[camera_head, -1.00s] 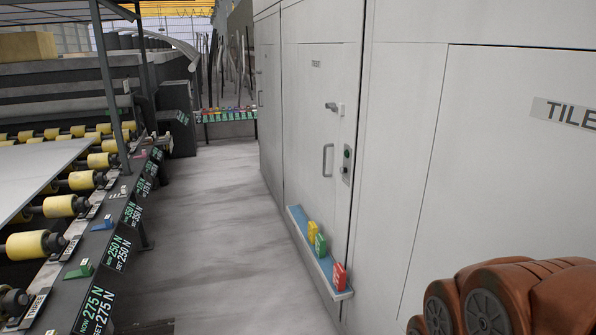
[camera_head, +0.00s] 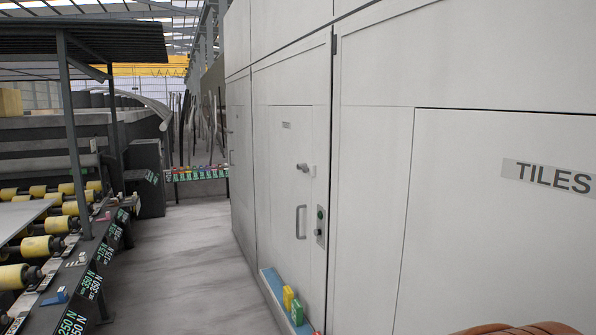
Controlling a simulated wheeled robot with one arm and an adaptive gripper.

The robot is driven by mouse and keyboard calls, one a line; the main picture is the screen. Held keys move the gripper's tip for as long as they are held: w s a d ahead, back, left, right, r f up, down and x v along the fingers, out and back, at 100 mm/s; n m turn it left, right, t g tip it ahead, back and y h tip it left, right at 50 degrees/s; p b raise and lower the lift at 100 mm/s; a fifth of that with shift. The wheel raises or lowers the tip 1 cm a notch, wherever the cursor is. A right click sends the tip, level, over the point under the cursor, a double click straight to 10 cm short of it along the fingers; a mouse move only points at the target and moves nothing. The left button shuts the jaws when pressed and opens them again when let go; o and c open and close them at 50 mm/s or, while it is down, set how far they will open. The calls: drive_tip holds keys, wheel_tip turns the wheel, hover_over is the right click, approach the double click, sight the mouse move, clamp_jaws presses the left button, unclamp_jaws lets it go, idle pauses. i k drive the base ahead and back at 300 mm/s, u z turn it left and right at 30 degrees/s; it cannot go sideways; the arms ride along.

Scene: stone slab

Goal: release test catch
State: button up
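A white door (camera_head: 287,150) stands in the pale wall at the middle, closed. It has a small grey lever catch (camera_head: 303,168) at mid height, with a plate just right of it. Below is a vertical bar handle (camera_head: 301,222). Right of the handle is a panel (camera_head: 320,225) with a green button. I cannot tell which part is the test catch. My gripper is not in view; only a brown rounded part of my arm shows at the bottom right edge.
A blue ledge (camera_head: 275,290) below the door holds a yellow block (camera_head: 288,297) and a green block (camera_head: 297,312). A roller line (camera_head: 40,245) with force labels runs along the left. Grey floor (camera_head: 190,255) between is clear.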

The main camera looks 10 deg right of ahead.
sight(303, 166)
drive_tip(key=u, duration=0.3)
drive_tip(key=i, duration=0.9)
drive_tip(key=u, duration=0.35)
